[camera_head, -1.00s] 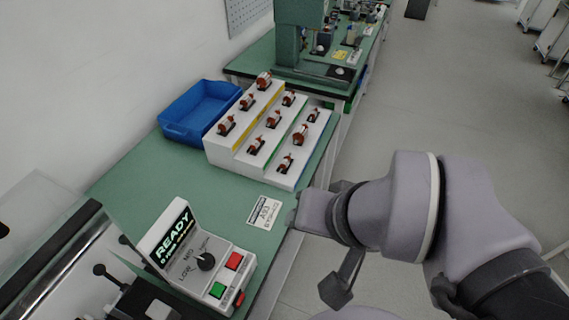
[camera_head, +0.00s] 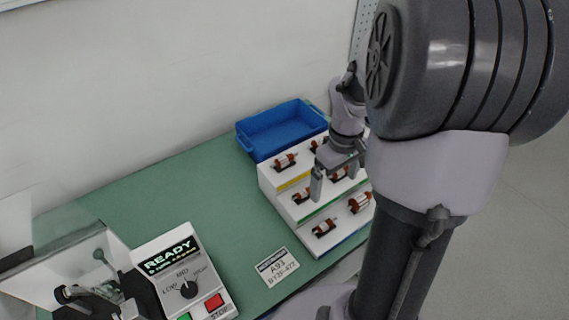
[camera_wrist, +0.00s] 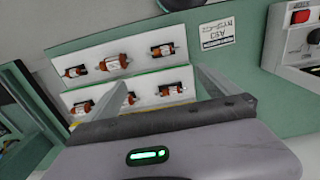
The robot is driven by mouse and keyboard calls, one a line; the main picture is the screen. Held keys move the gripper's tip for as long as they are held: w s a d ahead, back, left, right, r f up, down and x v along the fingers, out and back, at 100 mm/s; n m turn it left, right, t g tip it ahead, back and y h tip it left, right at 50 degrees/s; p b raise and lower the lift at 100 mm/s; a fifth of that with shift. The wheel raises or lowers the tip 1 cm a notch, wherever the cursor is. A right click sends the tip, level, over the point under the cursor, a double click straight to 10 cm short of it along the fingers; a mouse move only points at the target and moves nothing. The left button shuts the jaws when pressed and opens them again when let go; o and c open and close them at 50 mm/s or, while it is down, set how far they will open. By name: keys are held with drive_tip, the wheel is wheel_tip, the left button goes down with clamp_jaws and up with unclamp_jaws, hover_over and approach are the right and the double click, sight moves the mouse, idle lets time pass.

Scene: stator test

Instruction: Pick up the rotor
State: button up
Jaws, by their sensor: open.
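Several red-and-silver rotors lie in dark holders on a white stepped rack (camera_head: 291,208). One rotor (camera_head: 285,162) is on the top step at the left, one (camera_head: 301,195) is on the middle step, and others (camera_head: 323,227) (camera_head: 360,202) are on the lowest step. My gripper (camera_head: 336,182) is over the rack, open and with nothing between its fingers. My arm hides the rack's right part in the head view.
A blue bin (camera_head: 283,130) stands behind the rack, against the wall. A control box with a READY screen (camera_head: 178,262) and a label card (camera_head: 276,266) are on the green table (camera_head: 150,205). The table's middle left is clear.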

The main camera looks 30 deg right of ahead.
drive_tip(key=b, duration=0.6)
hover_over(325, 224)
drive_tip(key=f, duration=1.2)
drive_tip(key=shift+w+d+f, duration=0.15)
drive_tip(key=shift+w+d, duration=0.1)
drive_tip(key=f+b, duration=0.1)
drive_tip(key=f, duration=0.2)
drive_tip(key=f+b, duration=0.1)
drive_tip(key=f, duration=0.1)
drive_tip(key=shift+s+a+f+b, duration=0.1)
drive_tip(key=shift+s+a+b, duration=0.15)
drive_tip(key=shift+s+b, duration=0.05)
drive_tip(key=shift+c, duration=0.9)
drive_tip(key=c, duration=1.1)
